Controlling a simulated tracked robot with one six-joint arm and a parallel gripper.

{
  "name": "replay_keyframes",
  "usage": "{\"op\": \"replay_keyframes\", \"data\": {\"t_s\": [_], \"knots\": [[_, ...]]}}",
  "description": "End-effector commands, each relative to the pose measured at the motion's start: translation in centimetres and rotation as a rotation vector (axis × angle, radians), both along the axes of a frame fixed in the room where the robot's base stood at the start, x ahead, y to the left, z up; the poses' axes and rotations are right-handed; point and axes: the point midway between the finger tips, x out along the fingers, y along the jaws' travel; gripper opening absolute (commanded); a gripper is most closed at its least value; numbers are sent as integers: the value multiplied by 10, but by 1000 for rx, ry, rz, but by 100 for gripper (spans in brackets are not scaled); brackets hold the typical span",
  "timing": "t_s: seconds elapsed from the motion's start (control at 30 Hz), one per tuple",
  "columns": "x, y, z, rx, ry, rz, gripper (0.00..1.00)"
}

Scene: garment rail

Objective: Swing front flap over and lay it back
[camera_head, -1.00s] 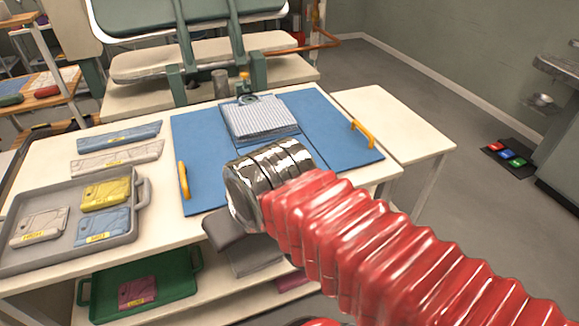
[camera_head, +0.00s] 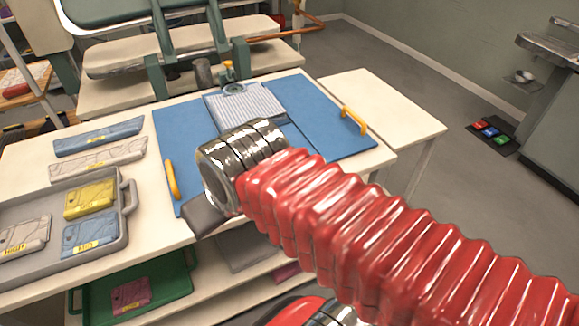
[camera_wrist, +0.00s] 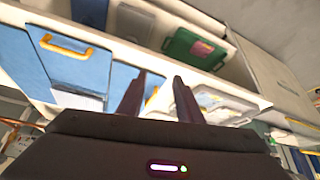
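A blue folding board (camera_head: 180,130) lies on the white table, with a striped garment (camera_head: 245,103) across its back middle. Yellow handles stand on its left panel (camera_head: 172,180) and right panel (camera_head: 353,120). My dark gripper (camera_head: 207,214) is at the table's front edge, near the left handle.
A grey tray (camera_head: 128,222) with labelled packets stands on the left of the table. A blue strip (camera_head: 98,136) and a grey strip (camera_head: 98,160) lie behind it. A green tray (camera_head: 180,283) is on the shelf below. The table's right end (camera_head: 375,95) is clear.

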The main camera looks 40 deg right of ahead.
Motion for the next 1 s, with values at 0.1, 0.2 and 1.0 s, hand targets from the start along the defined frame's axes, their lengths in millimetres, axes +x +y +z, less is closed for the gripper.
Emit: {"op": "replay_keyframes", "data": {"t_s": [0.1,0.2,1.0], "knots": [[0,0,0,0,0,0,33],[0,0,0,0,0,0,33],[65,-135,18,345,129,-1013,33]]}}
